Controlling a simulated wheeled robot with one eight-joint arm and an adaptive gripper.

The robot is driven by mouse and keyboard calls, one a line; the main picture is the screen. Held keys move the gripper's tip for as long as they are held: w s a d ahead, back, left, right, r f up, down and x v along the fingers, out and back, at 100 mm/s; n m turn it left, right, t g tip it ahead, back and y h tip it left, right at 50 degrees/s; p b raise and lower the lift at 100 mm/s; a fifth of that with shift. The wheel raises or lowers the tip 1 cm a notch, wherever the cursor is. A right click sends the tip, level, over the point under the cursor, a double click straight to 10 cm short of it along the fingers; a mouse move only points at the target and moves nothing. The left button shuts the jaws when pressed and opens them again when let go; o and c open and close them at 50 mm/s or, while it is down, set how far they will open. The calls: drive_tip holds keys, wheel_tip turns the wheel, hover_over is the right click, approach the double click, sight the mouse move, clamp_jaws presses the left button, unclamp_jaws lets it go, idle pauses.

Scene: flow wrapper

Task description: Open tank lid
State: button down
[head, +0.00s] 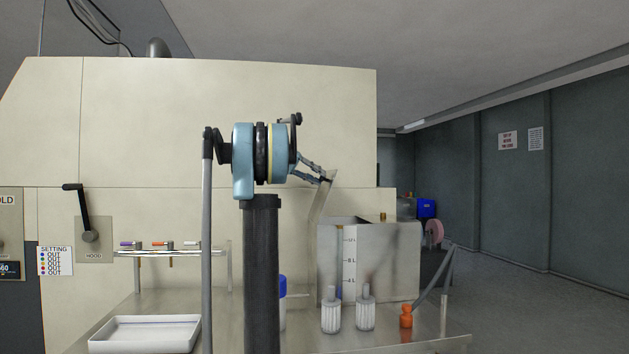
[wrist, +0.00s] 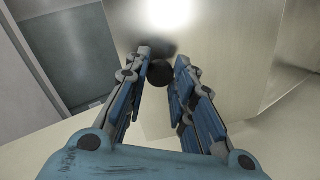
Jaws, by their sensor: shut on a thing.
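The grey metal tank (head: 385,265) stands on the bench, with a volume scale on its front. Its lid (head: 320,200) is raised and tilted steeply up at the tank's left side, so part of the tank's top opening shows. My gripper (head: 325,179) is at the lid's upper part. In the wrist view, the two blue fingers (wrist: 164,82) are on either side of a dark round knob (wrist: 159,73) on the pale lid face (wrist: 225,45). The exact finger contact is hard to see there. The lid's hinge side is not clear.
Two white ribbed bottles (head: 331,312) and an orange bottle (head: 406,317) stand before the tank. A white tray (head: 145,334) lies at the front left. A rack with valves (head: 165,250) stands behind it. The cream machine housing (head: 200,100) rises behind the bench.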

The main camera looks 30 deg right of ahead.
drive_tip(key=shift+a+f, duration=0.15)
drive_tip(key=shift+f, duration=0.2)
drive_tip(key=c, duration=1.3)
unclamp_jaws()
drive_tip(key=shift+w, duration=0.1)
drive_tip(key=shift+r, duration=0.1)
drive_tip(key=v, duration=1.2)
drive_tip(key=shift+w, duration=0.15)
